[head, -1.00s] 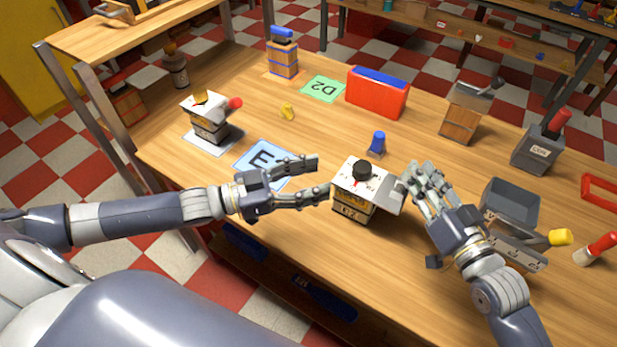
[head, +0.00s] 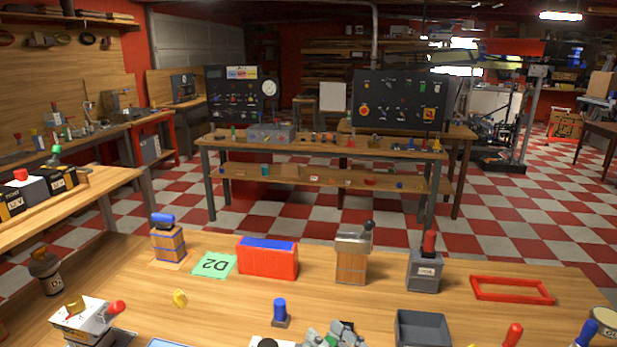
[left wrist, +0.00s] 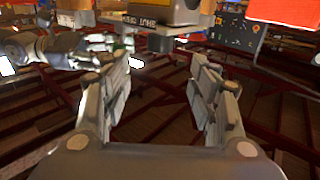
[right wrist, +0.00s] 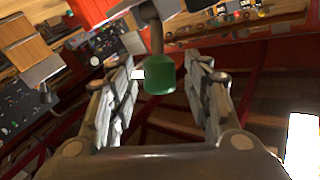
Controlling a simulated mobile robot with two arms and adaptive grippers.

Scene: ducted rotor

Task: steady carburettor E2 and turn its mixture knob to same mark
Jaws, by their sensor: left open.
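A carburettor with a white top and black knob (head: 268,343) is cut off at the bottom edge of the head view. Its name and mark cannot be read there. My right gripper (head: 335,335) is beside it, to its right. In the right wrist view the fingers (right wrist: 160,95) stand apart; a green-ended stalk (right wrist: 160,75) shows between them without visible contact. My left gripper (left wrist: 160,85) is open and empty in the left wrist view, below a labelled boxy body (left wrist: 165,15). Another carburettor (head: 82,318) with a red knob stands at the left.
A grey bin (head: 422,328) is right of my right gripper. A red frame (head: 512,290) lies farther right.

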